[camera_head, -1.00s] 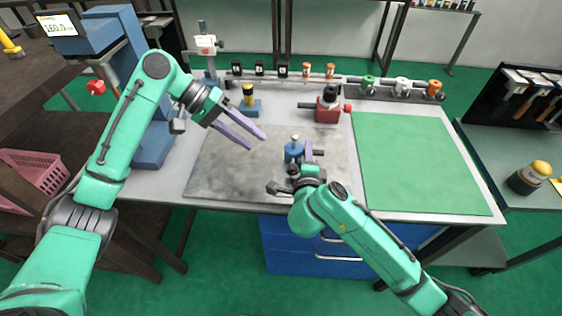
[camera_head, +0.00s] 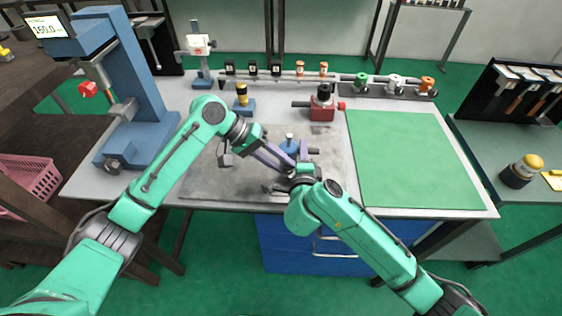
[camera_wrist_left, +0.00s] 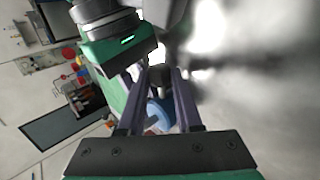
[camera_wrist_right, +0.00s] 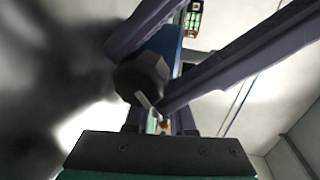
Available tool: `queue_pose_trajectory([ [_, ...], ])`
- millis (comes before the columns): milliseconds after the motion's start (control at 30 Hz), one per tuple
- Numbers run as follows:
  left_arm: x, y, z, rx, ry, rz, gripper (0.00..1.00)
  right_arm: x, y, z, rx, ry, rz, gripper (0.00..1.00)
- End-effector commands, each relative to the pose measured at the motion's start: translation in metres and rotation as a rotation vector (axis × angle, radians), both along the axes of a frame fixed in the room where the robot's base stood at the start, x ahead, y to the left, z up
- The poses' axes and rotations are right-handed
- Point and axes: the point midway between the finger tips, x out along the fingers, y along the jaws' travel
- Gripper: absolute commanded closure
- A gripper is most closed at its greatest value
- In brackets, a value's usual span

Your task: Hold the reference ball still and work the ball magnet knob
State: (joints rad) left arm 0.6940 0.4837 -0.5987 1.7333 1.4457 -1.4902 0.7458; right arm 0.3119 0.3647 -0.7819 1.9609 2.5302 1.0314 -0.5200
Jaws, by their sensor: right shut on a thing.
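The reference ball (camera_head: 289,146), a small blue unit with a pale top, stands on the grey plate. Its blue body also shows in the right wrist view (camera_wrist_right: 172,45). My right gripper (camera_head: 306,152) is shut on it; the contact is mostly hidden. The dark faceted ball magnet knob (camera_wrist_right: 140,80) sticks out from the blue body in the right wrist view; in the head view the arms hide it. My left gripper (camera_head: 284,164) is beside the unit. Its two fingers are apart, with the knob between their tips in the right wrist view. I cannot tell whether they touch it.
The grey plate (camera_head: 215,180) has bare room left of the unit. A blue column stand (camera_head: 145,85) is at the left. A red block (camera_head: 322,110) and a yellow-topped blue piece (camera_head: 243,100) stand behind. A green mat (camera_head: 415,160) lies clear at the right.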

Motion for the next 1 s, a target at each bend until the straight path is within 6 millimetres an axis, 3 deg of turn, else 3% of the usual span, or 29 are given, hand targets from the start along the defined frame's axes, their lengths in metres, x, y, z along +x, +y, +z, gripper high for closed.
queue_pose_trajectory([
  [367,-0.0007,0.0004,-0.0012,-0.045,0.003,-0.004,1.00,-0.0006,-0.0004,-0.0030,-0.002,0.006,-0.001,1.00],
  [1000,-0.0004,0.0042,-0.0084,-0.440,0.002,-0.003,1.00,-0.0007,-0.0002,-0.0028,-0.002,0.006,-0.001,1.00],
])
